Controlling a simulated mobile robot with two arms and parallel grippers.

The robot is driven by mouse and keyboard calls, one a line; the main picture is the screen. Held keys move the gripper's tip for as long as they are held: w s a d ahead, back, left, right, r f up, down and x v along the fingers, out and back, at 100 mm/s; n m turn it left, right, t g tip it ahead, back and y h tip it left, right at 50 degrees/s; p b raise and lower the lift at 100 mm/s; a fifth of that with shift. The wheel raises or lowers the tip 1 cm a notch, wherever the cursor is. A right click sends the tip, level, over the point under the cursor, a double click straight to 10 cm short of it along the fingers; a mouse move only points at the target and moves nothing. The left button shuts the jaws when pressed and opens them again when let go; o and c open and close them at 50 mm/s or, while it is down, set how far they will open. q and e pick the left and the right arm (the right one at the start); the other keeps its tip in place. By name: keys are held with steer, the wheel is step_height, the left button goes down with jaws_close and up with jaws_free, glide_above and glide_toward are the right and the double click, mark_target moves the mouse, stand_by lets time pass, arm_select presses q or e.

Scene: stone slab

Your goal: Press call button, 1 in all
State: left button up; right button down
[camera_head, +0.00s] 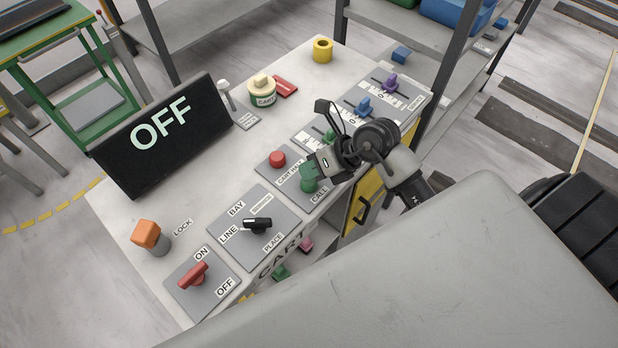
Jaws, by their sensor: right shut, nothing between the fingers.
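The green call button (309,180) stands on a grey plate beside a label reading CALL, on the pale panel top (195,205). A red button (277,158) is on the same plate, up and to the left. My right gripper (319,166) is shut and empty, its fingertips right at the top of the green button and partly covering it. I cannot tell whether they touch it or whether it is pushed down. My left gripper is not in view.
A black sign reading OFF (160,130) stands at the back left. A black selector knob (257,225), a red ON/OFF switch (193,275) and an orange lock knob (146,234) are nearer the front left. Sliders (364,106) lie beyond my right gripper. A shelf post stands at the right.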

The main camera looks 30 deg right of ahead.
steer(key=shift+f+b, duration=0.45)
steer(key=shift+f, duration=0.15)
stand_by(0.5)
stand_by(0.3)
steer(key=shift+r+p, duration=0.95)
steer(key=shift+r, duration=0.1)
step_height(320, 180, up, 5)
steer(key=p, duration=0.4)
stand_by(0.6)
